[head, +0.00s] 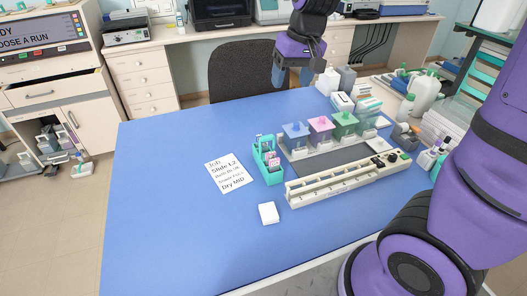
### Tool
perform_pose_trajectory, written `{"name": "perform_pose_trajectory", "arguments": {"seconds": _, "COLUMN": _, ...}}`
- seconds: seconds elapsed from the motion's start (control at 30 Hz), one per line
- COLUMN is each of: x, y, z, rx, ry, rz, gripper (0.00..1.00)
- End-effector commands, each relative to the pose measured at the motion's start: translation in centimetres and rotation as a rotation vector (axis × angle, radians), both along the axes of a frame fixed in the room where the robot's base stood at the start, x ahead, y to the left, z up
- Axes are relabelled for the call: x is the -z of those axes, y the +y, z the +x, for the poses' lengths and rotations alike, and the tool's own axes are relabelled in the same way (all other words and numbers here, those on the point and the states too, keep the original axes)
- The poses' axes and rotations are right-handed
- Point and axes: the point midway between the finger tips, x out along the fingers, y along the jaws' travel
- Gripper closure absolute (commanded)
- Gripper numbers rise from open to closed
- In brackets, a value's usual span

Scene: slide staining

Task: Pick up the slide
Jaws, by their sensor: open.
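Several slides (271,158) with pale and coloured ends stand upright in a small teal rack (268,175) in the middle of the blue table. They are too small for me to read their labels. A printed job card (226,175) lies flat to the left of the rack; "Slide L2" and "Dry MID" can be made out. My gripper (294,80) is open and appears empty. It hangs above the far side of the table, up and to the right of the rack in the picture, well apart from the slides.
Staining jars with blue, pink and green lids (319,124) stand behind a long white slotted tray (335,182) right of the rack. A white block (268,213) lies in front. Bottles (428,92) and boxes crowd the right. The blue table's (160,220) left and front are clear.

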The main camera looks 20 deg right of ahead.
Motion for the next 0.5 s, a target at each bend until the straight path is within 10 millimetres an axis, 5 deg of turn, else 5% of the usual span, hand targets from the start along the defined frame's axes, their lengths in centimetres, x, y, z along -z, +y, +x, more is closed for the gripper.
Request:
{"name": "perform_pose_trajectory", "arguments": {"seconds": 0.2, "x": 6.0, "y": 1.6, "z": 4.7, "rx": -0.001, "ry": 0.080, "rz": -0.048, "gripper": 0.36}}
{"name": "perform_pose_trajectory", "arguments": {"seconds": 0.5, "x": 12.1, "y": 2.8, "z": 8.5, "rx": -0.001, "ry": 0.133, "rz": -0.120, "gripper": 0.36}}
